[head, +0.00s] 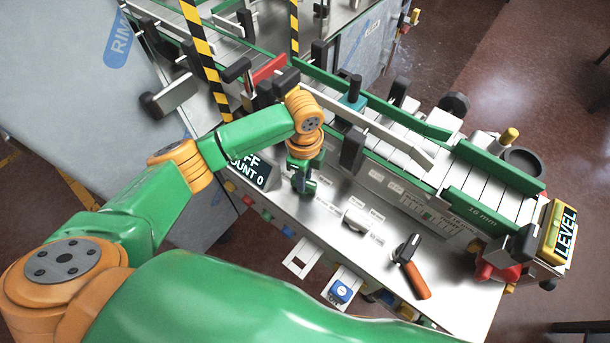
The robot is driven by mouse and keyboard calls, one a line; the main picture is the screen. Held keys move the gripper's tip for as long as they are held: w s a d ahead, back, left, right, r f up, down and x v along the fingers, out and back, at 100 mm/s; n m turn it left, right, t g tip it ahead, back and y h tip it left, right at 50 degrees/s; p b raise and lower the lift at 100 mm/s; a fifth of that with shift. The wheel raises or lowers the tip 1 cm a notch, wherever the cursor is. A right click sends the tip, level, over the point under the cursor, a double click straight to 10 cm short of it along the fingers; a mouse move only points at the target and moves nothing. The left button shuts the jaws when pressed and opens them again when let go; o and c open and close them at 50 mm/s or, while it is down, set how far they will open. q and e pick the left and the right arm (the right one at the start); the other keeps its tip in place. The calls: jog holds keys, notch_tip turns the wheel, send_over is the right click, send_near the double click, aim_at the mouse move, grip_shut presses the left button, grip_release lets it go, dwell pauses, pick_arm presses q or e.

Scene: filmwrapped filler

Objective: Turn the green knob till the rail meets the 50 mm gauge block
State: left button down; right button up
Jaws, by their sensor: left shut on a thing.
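My left gripper (303,187) points down at the metal panel, shut on a small knob. The gripper covers most of the knob; a bit of green shows at the fingertips, and I cannot read any mark on it. A pale rail (372,131) runs slantwise along the conveyor. A teal block with a dark upright handle (352,101) stands between this rail and the far green rail; it looks like the gauge block, but I cannot read its size. Whether the rail touches it I cannot tell. My right gripper is out of view.
A black lever with an orange grip (412,267) and a pale knob (356,217) sit on the panel. A yellow LEVEL box (558,233) stands at the conveyor's right end. A count display (250,172) is left of my gripper. Striped posts (205,55) rise behind my arm.

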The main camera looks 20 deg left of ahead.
pick_arm(q)
jog(key=shift+w+r, duration=0.1)
jog(key=shift+r, duration=0.05)
jog(key=c, duration=0.9)
grip_release()
jog(key=shift+o, duration=1.1)
jog(key=shift+a, duration=0.15)
notch_tip(320, 180, up, 7)
jog(key=shift+f+b, duration=0.1)
jog(key=shift+b, duration=0.7)
